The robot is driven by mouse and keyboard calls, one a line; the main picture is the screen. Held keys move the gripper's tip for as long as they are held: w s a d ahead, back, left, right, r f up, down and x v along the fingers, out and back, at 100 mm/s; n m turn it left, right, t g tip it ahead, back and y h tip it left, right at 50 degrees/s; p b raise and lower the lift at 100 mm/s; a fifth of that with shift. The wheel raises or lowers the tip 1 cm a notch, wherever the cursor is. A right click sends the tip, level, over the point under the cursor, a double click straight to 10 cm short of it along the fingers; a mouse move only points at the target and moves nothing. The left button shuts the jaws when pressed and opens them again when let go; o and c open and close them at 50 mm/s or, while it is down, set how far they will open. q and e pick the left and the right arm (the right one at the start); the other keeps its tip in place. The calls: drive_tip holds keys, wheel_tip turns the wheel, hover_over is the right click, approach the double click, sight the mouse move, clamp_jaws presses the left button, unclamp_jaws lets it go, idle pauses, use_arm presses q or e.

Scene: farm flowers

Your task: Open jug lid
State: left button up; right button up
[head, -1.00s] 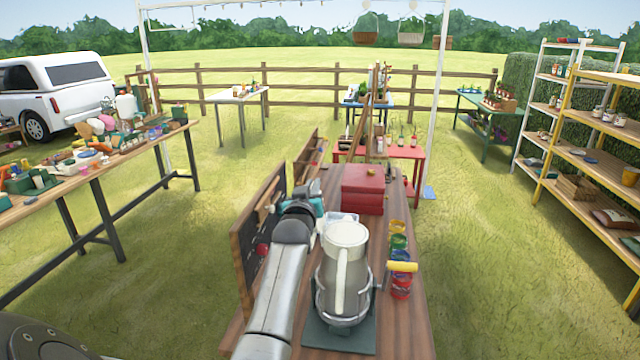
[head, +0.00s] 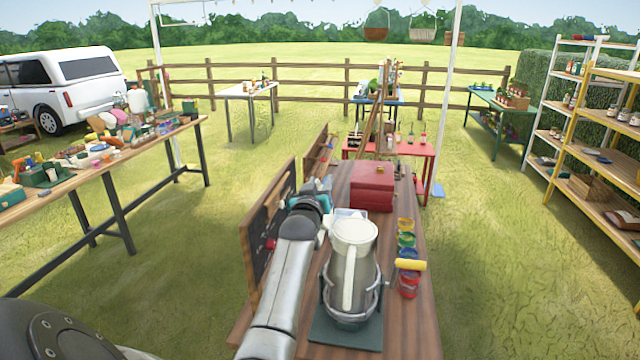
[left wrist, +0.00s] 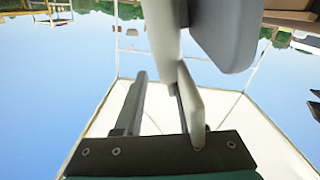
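The jug (head: 367,285) stands upright on the near end of the wooden table, with a metallic grey body and a long cream handle facing me. Its cream lid (head: 355,231) sits flat on top and looks shut. My left gripper (head: 324,190) is at the jug's upper left, close to the lid; its fingertips are hard to make out there. In the left wrist view my left gripper (left wrist: 160,88) has its two fingers apart. A cream part of the jug (left wrist: 194,104) overlaps the right finger; I cannot tell whether they touch. My right gripper is out of view.
The jug stands on a dark green base (head: 346,332). A red box (head: 372,187) stands behind it, and several coloured paint pots (head: 406,241) with a yellow roller (head: 410,265) are on the right. A dark pegboard (head: 270,235) stands along the table's left edge.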

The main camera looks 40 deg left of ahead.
use_arm(q)
drive_tip(key=v, duration=1.5)
drive_tip(key=shift+s, duration=0.15)
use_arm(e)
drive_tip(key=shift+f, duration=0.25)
